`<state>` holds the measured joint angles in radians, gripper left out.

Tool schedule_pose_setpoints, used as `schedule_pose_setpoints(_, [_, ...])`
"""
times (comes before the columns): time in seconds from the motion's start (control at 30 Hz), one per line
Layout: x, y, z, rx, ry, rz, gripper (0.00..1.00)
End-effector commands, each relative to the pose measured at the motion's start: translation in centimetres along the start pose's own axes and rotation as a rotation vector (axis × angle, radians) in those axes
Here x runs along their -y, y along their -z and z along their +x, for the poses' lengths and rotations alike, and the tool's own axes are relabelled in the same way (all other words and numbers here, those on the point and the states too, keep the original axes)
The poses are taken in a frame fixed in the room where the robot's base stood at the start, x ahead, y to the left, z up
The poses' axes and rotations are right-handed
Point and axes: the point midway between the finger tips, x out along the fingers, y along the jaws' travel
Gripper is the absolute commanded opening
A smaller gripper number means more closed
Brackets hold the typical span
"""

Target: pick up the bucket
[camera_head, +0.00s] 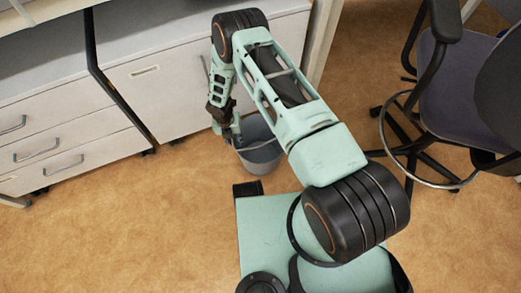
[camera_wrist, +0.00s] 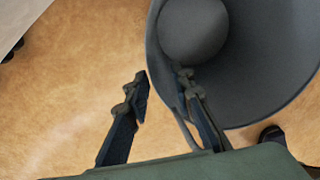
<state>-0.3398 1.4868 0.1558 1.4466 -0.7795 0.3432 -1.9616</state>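The grey bucket (camera_head: 262,160) appears to stand upright on the floor in front of the white cabinets, partly hidden by my arm in the head view. In the wrist view I look down into the bucket (camera_wrist: 262,75), with its round bottom at the top. My gripper (camera_wrist: 161,82) is open at the bucket's near left rim. One finger is outside the wall with a gap of floor showing; the other is over the inner side. In the head view my gripper (camera_head: 231,135) is at the bucket's left edge, its fingertips hard to make out.
White drawers (camera_head: 60,150) and a cabinet (camera_head: 180,90) stand close behind and left of the bucket. An office chair (camera_head: 450,90) with a metal foot ring is at the right. The brown floor (camera_head: 120,230) is clear at the lower left.

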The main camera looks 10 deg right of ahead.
Motion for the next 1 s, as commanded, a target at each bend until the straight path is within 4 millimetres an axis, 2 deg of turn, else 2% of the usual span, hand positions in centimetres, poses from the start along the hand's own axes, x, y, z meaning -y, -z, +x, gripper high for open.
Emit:
schedule_pose_setpoints(0.03, [0.0, 0.0, 1.1, 0.0, 0.0, 0.001, 0.22])
schedule_pose_setpoints(0.27, [0.0, -0.3, 2.8, 0.001, 0.0, 0.002, 0.22])
schedule_pose_setpoints(0.5, [-0.1, -0.6, 6.4, -0.001, 0.002, 0.001, 0.22])
schedule_pose_setpoints(0.77, [-0.1, -0.7, 6.7, 0.001, 0.001, 0.001, 0.22])
schedule_pose_setpoints(1.0, [-0.1, -0.7, 6.7, 0.001, 0.001, 0.001, 0.0])
